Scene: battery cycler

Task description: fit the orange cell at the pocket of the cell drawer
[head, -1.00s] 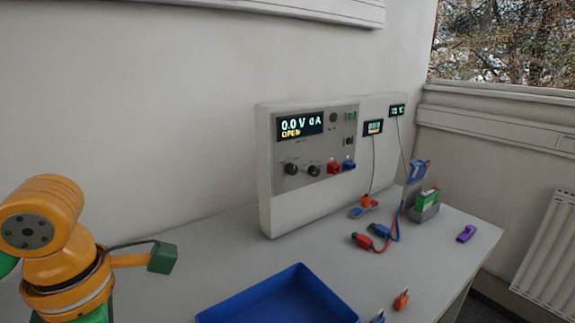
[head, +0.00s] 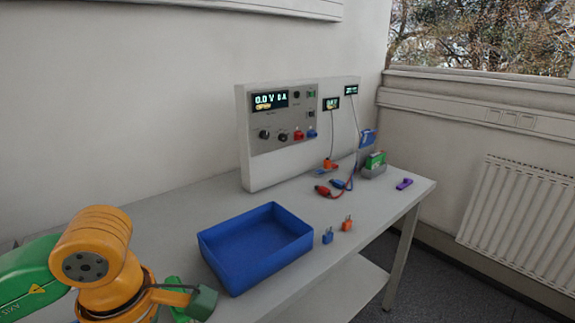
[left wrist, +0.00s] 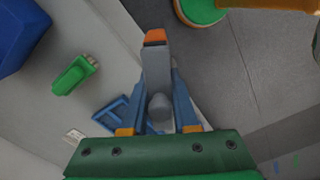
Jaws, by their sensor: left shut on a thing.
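My left gripper (left wrist: 158,70) points away from the wrist camera, its blue fingers closed around a grey piece. An orange block (left wrist: 155,36), which looks like the orange cell, shows at the far end; most of it is hidden behind the grey. In the head view my left arm is at the lower left, and its fingers cannot be made out. The grey cell drawer (head: 374,172) stands at the far right of the bench, well away from the arm, with a green cell (head: 376,159) in it. Its pocket cannot be made out. My right gripper is not in view.
A blue tray (head: 206,262) sits near the front edge. A blue plug (head: 327,236) and an orange plug (head: 347,224) stand right of it. Red and blue clips with leads lie before the cycler (head: 246,150). A purple piece (head: 404,184) lies right of the drawer.

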